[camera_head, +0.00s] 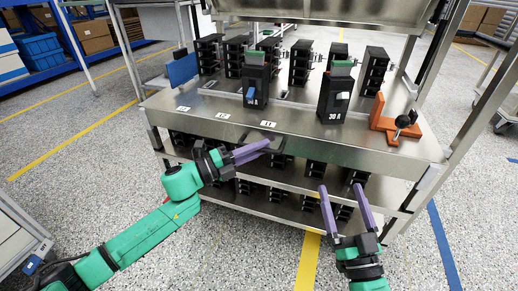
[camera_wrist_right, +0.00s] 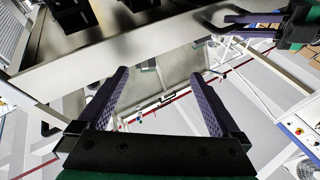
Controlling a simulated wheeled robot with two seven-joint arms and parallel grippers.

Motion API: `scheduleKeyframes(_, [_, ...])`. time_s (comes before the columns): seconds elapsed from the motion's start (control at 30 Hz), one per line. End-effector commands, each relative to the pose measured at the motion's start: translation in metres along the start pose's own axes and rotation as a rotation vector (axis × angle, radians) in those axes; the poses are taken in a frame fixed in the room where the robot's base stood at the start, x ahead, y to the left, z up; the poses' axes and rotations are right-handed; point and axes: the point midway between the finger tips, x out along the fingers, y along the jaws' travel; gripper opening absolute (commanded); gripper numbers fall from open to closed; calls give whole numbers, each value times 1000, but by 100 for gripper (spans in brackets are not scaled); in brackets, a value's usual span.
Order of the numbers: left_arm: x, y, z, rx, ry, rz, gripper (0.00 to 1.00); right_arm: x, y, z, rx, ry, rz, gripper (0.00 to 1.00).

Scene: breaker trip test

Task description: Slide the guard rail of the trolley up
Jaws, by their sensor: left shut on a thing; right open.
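The trolley (camera_head: 400,155) is a steel bench with lower shelves. Its guard rail (camera_head: 330,152) looks like the broad steel band along the front edge; this band (camera_wrist_right: 120,62) also crosses the right wrist view. My left gripper (camera_head: 265,147), with purple fingers, is shut at the band, by a small dark part; its tips hide the exact contact. It also shows at the upper right of the right wrist view (camera_wrist_right: 235,18). My right gripper (camera_head: 340,190) is open and empty, in front of the lower shelves; its spread fingers (camera_wrist_right: 158,78) frame the right wrist view.
On the top stand black breakers, one marked 30 A (camera_head: 333,100) and one with a blue lever (camera_head: 256,85). An orange clamp (camera_head: 392,122) is at the right. Black units (camera_head: 310,205) fill the lower shelves. The floor in front is clear.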

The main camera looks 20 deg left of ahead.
Motion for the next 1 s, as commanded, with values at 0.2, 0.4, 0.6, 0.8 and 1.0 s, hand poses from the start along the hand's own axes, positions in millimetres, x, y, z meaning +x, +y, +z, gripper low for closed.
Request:
scheduleKeyframes(0.2, [1, -12, 2, 3, -2, -5, 0, -33, -1, 55, 49, -185, 26, 100])
scheduleKeyframes(0.4, [2, -19, 4, 3, -2, -6, 0, -70, -6, 100, 96, -350, 47, 100])
scheduleKeyframes(0.6, [4, -30, 5, 2, -3, -5, 0, -115, -15, 137, 144, -522, 66, 100])
scheduleKeyframes(0.8, [6, -46, 7, 2, -2, -2, 0, -162, -29, 158, 190, -699, 78, 100])
scheduleKeyframes(1.0, [7, -52, 8, 2, -2, -3, 0, -184, -35, 167, 210, -777, 82, 100])
